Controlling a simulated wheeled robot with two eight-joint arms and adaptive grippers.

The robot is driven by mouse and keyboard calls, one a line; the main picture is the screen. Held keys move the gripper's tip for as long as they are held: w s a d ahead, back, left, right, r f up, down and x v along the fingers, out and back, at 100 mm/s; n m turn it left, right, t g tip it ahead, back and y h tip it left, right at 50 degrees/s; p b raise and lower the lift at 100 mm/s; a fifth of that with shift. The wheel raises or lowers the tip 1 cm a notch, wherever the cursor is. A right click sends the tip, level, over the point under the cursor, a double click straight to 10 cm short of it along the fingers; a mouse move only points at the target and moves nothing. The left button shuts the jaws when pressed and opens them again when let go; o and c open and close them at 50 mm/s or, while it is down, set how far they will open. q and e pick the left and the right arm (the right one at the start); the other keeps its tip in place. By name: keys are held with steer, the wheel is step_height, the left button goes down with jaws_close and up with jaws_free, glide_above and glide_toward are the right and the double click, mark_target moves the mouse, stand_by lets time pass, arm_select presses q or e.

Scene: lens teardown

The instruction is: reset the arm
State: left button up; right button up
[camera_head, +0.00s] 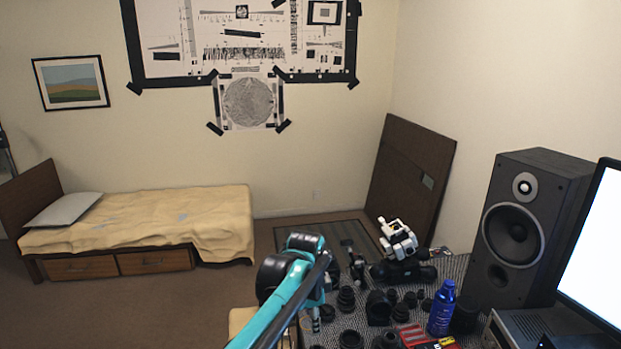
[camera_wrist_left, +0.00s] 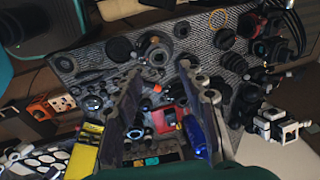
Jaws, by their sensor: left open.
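My left arm (camera_head: 290,295), teal and black, rises from the bottom edge in the head view, at the left side of the cluttered table. My left gripper (camera_wrist_left: 158,88) shows in the left wrist view with its two fingers spread apart and nothing between them. It hangs above the table, over small parts. In the head view its fingers cannot be clearly made out. My right arm and gripper are in neither view.
The table's striped mat (camera_head: 452,268) carries several black lens parts, a blue bottle (camera_head: 441,309) and a white device (camera_head: 398,240). A black speaker (camera_head: 522,230) and a bright monitor (camera_head: 597,250) stand at right. A bed (camera_head: 140,222) is at left, with open floor before it.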

arm_select(q)
steer(key=s+a+r+n+t, duration=0.25)
steer(key=s+a+n, duration=0.45)
steer(key=s+a, duration=0.4)
steer(key=s+a+f+n+t, duration=0.1)
steer(key=s+a+f+n, duration=0.1)
steer(key=s, duration=0.4)
steer(key=s+a+f+n+t, duration=0.1)
steer(key=s+a+f+n, duration=0.2)
steer(key=s+a+n, duration=0.2)
steer(key=shift+s+a+f+n+t+y, duration=0.25)
steer(key=shift+s+n+t+y, duration=0.1)
steer(key=shift+s+n, duration=0.65)
steer(key=shift+s, duration=0.1)
steer(key=shift+c, duration=0.4)
